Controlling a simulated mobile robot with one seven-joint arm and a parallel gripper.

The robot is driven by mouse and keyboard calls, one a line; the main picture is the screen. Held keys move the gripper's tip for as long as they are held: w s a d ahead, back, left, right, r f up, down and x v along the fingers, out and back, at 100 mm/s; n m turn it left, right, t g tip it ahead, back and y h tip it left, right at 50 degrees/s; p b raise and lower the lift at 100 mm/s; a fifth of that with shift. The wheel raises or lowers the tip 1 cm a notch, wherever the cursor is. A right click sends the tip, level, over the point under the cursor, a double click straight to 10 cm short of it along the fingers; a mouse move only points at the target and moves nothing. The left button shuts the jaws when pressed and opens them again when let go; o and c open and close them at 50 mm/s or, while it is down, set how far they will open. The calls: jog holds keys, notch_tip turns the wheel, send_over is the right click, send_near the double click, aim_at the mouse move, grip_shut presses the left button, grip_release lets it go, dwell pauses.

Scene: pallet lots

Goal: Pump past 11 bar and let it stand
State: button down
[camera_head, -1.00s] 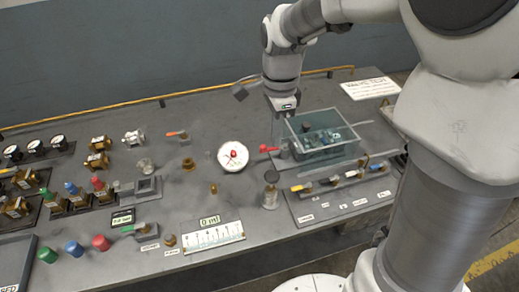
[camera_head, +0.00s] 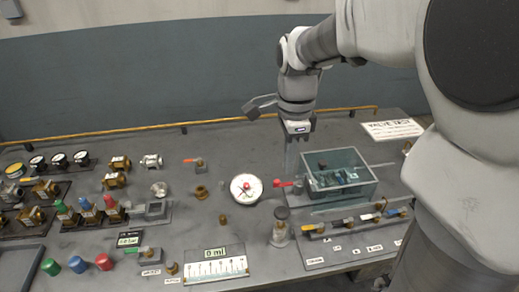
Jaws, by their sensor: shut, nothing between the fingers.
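A round white gauge (camera_head: 245,188) with a red centre lies in the middle of the grey bench; its reading is too small to tell. A small display (camera_head: 130,239) at front left appears to read in bar, with blurred digits. A red-ended lever (camera_head: 281,183) stands between the gauge and a clear tank (camera_head: 366,189) holding several dark parts. My gripper (camera_head: 291,170) points down at the tank's left back corner, behind the red lever, and is shut and empty. Whether it touches the lever or tank cannot be told.
A second display (camera_head: 215,252) reads 0 ml above a white scale. A dark-capped cylinder (camera_head: 281,228) and a panel with several coloured levers (camera_head: 352,229) stand in front of the tank. Valves, gauges and coloured caps crowd the left. A yellow pipe (camera_head: 221,121) runs along the back.

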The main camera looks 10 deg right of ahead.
aim_at(283, 212)
notch_tip(283, 212, down, 14)
jog(key=shift+a+f+b, duration=0.1)
jog(key=shift+b, duration=0.4)
dwell(0.3)
notch_tip(283, 212, down, 4)
jog(key=b, duration=0.2)
jog(key=shift+r+b, duration=0.2)
jog(key=shift+b, duration=0.2)
jog(key=shift+s, duration=0.1)
